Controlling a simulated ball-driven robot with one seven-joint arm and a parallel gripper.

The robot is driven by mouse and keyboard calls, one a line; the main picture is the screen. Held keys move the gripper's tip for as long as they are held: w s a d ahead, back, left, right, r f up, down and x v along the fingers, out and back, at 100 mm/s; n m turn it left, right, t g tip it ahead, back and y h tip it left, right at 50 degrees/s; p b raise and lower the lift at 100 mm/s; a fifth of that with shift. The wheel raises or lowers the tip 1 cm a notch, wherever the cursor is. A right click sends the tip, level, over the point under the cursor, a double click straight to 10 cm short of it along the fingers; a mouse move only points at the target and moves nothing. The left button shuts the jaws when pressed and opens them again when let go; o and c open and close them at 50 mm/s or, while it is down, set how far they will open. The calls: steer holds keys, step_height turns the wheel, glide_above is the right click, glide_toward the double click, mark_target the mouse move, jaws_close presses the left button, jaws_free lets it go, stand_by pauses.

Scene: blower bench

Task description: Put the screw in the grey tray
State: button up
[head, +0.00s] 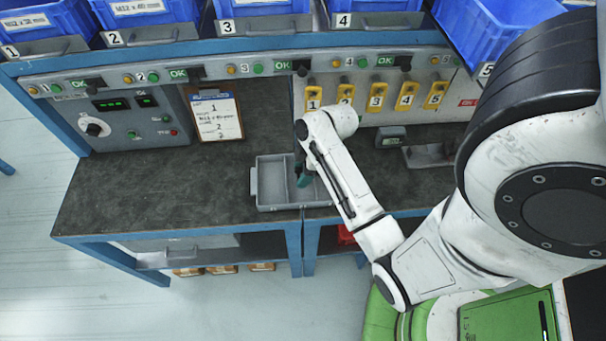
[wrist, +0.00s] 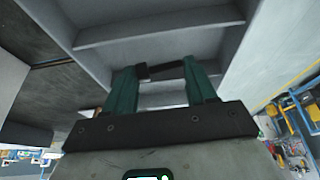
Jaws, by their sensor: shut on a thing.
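The grey tray (head: 268,182) sits on the dark bench top near its front edge. Its grey inner walls and ribs fill much of the wrist view (wrist: 160,35). My gripper (head: 303,180) points down over the right part of the tray. In the wrist view my gripper (wrist: 163,78) has its green fingers shut on a small dark piece, the screw (wrist: 162,71), which lies across between the fingertips. The screw is too small to make out in the head view. I cannot tell how far it is above the tray's floor.
A control box (head: 128,118) and a clipboard (head: 213,117) stand at the back left. Numbered yellow tags (head: 376,97) hang behind my gripper. Blue bins (head: 265,8) line the shelf above. A small grey holder (head: 428,155) lies to the right. The bench left of the tray is clear.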

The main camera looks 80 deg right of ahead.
steer(key=shift+s+f, duration=0.1)
steer(key=shift+f, duration=0.95)
steer(key=shift+f, duration=0.1)
steer(key=o, duration=1.1)
steer(key=shift+c, duration=0.2)
steer(key=v, duration=1.2)
steer(key=w+a, duration=0.1)
steer(key=a, duration=0.2)
steer(key=a+f+m+g, duration=0.1)
steer(key=a, duration=0.2)
steer(key=w+a+f+m+g, duration=0.1)
steer(key=a, duration=0.2)
steer(key=shift+w+a+f+h, duration=0.2)
steer(key=shift+w+a+h, duration=0.1)
steer(key=shift+a, duration=0.1)
steer(key=s+a+f+m+g+h, duration=0.1)
steer(key=a+m, duration=0.2)
steer(key=a, duration=0.8)
steer(key=shift+a, duration=0.25)
steer(key=shift+s+f, duration=0.1)
steer(key=shift+f, duration=0.05)
